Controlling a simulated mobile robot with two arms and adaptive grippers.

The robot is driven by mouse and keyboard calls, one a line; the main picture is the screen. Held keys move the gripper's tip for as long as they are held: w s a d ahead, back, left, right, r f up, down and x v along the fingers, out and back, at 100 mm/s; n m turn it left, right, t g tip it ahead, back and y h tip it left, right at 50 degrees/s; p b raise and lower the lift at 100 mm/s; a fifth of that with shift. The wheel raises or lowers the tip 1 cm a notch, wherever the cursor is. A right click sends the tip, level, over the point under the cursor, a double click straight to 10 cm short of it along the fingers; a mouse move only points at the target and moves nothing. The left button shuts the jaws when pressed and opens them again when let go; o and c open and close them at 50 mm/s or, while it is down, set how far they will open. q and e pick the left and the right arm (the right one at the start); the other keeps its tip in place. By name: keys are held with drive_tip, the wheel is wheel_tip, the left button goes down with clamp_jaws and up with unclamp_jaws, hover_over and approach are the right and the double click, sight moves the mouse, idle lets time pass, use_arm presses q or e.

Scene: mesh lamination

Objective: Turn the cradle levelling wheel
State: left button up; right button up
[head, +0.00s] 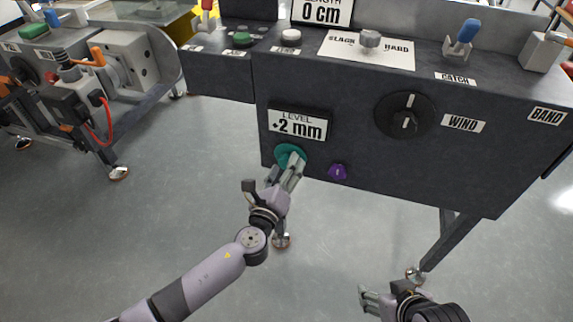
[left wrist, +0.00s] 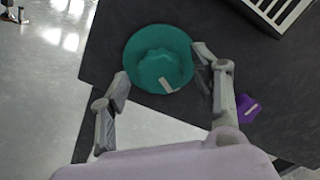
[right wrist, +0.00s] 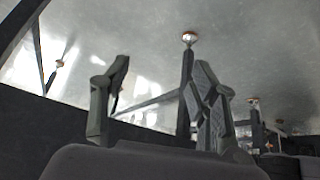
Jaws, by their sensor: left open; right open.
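The levelling wheel is a teal round knob (head: 290,154) on the front panel, below a LEVEL display (head: 298,124) that reads +2 mm. In the left wrist view the teal wheel (left wrist: 158,58) shows a pale mark at its lower right. My left gripper (head: 284,172) is at the wheel with its fingers spread. In the left wrist view its fingertips (left wrist: 160,68) lie to either side of the wheel's lower part; I cannot tell whether they touch it. My right gripper (head: 372,298) is open and empty, low in front of the panel; its fingers (right wrist: 158,82) also show in the right wrist view.
A purple knob (head: 338,172) sits close to the right of the wheel. A black WIND dial (head: 405,115) is further right. The panel top (head: 500,75) carries a grey SLACK/HARD knob (head: 370,39) and a blue CATCH lever (head: 467,32). Floor (head: 170,215) is clear at left.

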use_arm(q)
drive_tip(key=shift+x, duration=1)
use_arm(e)
drive_tip(key=shift+w+a+r+t, duration=0.15)
drive_tip(key=shift+w+t, duration=0.1)
drive_tip(key=shift+w, duration=0.1)
drive_tip(key=shift+w+a+r+t, duration=0.1)
drive_tip(key=shift+w+r+t, duration=0.05)
drive_tip(key=shift+w+t, duration=0.15)
use_arm(q)
drive_tip(key=shift+c, duration=0.2)
drive_tip(key=c, duration=1.1)
drive_tip(key=shift+c, duration=0.2)
use_arm(e)
drive_tip(key=shift+w, duration=0.1)
